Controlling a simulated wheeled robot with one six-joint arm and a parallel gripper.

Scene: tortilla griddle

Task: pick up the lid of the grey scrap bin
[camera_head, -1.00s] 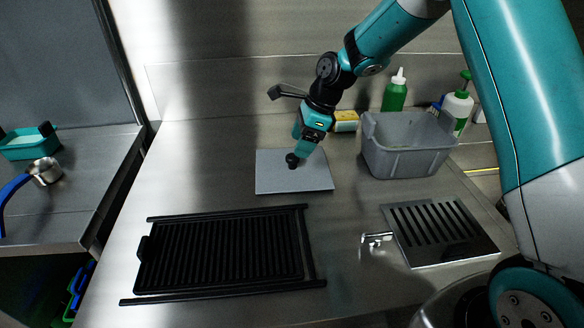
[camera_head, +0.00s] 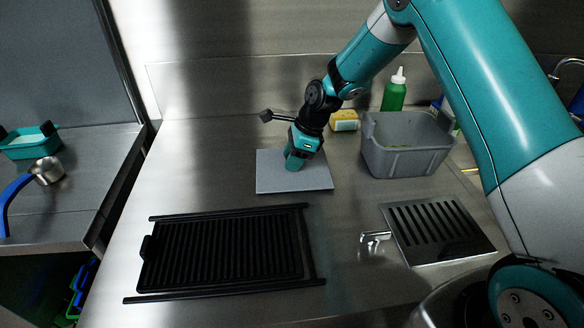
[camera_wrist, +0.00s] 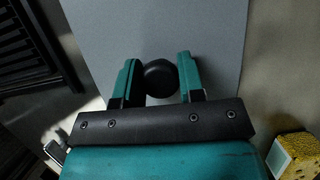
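The lid (camera_head: 270,180) is a flat grey rectangular plate lying on the steel counter. It also fills much of the wrist view (camera_wrist: 215,30). Its round black knob (camera_wrist: 160,78) is between the two teal fingers of my gripper (camera_wrist: 158,80). The fingers stand on both sides of the knob, with a narrow gap visible at least on the right. In the head view my gripper (camera_head: 292,163) points down over the lid and hides the knob. The grey scrap bin (camera_head: 405,160) stands open, to the right of the lid.
A black ribbed griddle plate (camera_head: 225,250) lies in front of the lid. A slotted steel plate (camera_head: 438,232) with a handle is at right. A yellow sponge (camera_head: 344,120) and a green bottle (camera_head: 394,92) stand behind. Bare counter surrounds the lid.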

